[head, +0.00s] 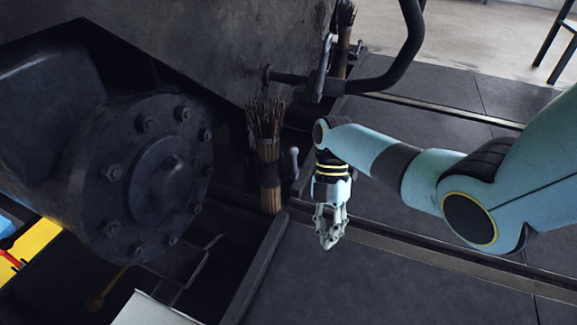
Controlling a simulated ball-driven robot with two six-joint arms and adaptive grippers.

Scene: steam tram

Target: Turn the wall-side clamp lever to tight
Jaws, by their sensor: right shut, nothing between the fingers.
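Two small grey levers show on the side of the dark vehicle. The near lever (294,163) stands roughly upright just right of a bundled twig broom (268,155). The far lever (325,62) stands upright, leaning slightly, beside a second broom (342,42) higher up. I cannot tell which of them is the wall-side clamp lever, and their clamps are hard to make out in the dark. My right gripper (330,236) points down, shut and empty, below and right of the near lever and apart from it. My left gripper is out of view.
A large bolted cylinder cover (160,175) fills the left. A thick black bent bar (405,55) juts out at the top. Rails (400,243) run across the paved floor (340,285). A yellow panel (35,250) lies at lower left. Open floor is on the right.

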